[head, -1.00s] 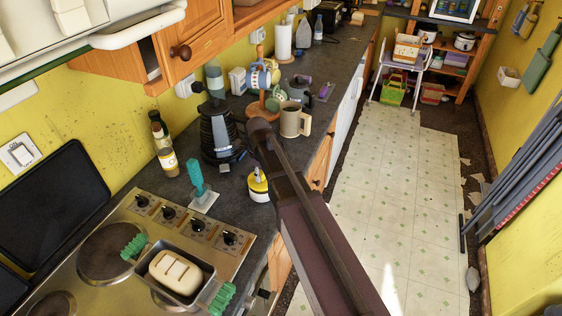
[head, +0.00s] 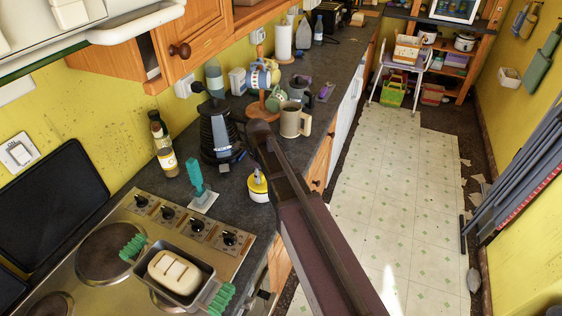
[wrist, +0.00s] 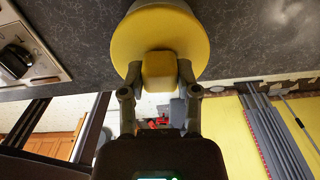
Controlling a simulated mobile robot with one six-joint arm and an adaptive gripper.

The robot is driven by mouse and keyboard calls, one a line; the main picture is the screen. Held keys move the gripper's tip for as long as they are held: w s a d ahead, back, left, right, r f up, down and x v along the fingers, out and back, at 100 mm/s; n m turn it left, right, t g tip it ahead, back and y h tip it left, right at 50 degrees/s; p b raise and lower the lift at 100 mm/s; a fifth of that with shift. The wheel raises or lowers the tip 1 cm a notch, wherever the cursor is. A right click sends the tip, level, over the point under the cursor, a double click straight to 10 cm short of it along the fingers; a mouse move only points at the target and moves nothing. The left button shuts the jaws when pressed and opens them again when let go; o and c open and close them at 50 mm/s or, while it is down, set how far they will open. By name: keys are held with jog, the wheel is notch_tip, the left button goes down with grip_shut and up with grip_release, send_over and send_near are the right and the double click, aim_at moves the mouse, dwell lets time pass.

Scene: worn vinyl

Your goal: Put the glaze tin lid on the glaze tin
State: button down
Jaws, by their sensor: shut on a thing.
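The glaze tin lid (wrist: 160,32), a yellow disc with a square yellow knob (wrist: 159,71), fills the upper middle of the wrist view. My gripper (wrist: 158,88) is shut on the knob, one finger on each side. In the head view a small yellow-and-white container (head: 258,187), apparently the glaze tin, stands on the worktop near its front edge, by the hob. A pale edge shows beyond the lid at the top of the wrist view; I cannot tell whether lid and tin touch. My arm hides the gripper in the head view.
The hob (head: 125,215) with a loaf tin (head: 178,272) lies at lower left. A teal-handled tool (head: 200,187), a black kettle-like pot (head: 218,130) and a beige mug (head: 293,122) stand near the container.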

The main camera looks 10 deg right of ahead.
jog(key=shift+f+b, duration=0.6)
dwell(0.4)
jog(key=shift+c, duration=1.3)
grip_release()
jog(key=shift+r+p, duration=0.45)
jog(key=shift+r+p, duration=3.5)
jog(key=shift+r, duration=0.1)
jog(key=shift+f, duration=0.25)
